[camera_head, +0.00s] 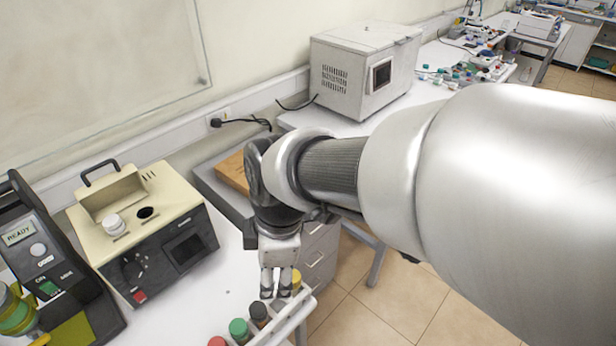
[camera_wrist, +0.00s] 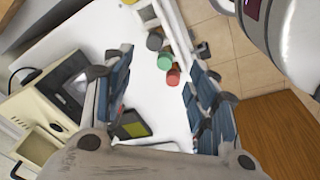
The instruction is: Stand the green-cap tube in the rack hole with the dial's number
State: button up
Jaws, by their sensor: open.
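The green-cap tube (camera_head: 239,328) stands at the lower edge of the head view, between a dark-cap tube (camera_head: 258,312) and a red-cap tube (camera_head: 217,341). Its green cap (camera_wrist: 164,62) also shows in the wrist view, ahead of the open fingers. My gripper (camera_head: 277,287) points down above the row of tubes, near the dark and yellow caps; in the wrist view its jaws (camera_wrist: 155,100) are apart and empty. The white rack (camera_head: 300,308) is partly cut off, and I cannot make out its hole numbers. I cannot read a dial number.
A beige machine (camera_head: 185,210) with a black front stands left of my gripper. A black device (camera_head: 22,270) with a READY display is at far left. A yellow-cap tube (camera_head: 296,277) is by the rack. A white oven-like box (camera_head: 345,80) stands behind.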

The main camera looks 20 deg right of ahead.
jog(key=s+d+r+m+t, duration=0.1)
jog(key=s+d+r+m, duration=0.2)
jog(key=m, duration=0.5)
jog(key=s+d+r+m+t+h, duration=0.1)
jog(key=s+d+r+m+t, duration=0.1)
jog(key=s+d+m, duration=0.3)
jog(key=d+m, duration=0.2)
jog(key=m, duration=0.1)
jog(key=shift+s+d+r+m, duration=0.3)
jog(key=shift+s+d+r, duration=0.05)
jog(key=shift+r, duration=0.05)
notch_tip(320, 180, down, 6)
jog(key=b, duration=0.6)
jog(key=shift+f+b, duration=0.25)
jog(key=shift+b, duration=0.05)
jog(key=shift+o, duration=0.4)
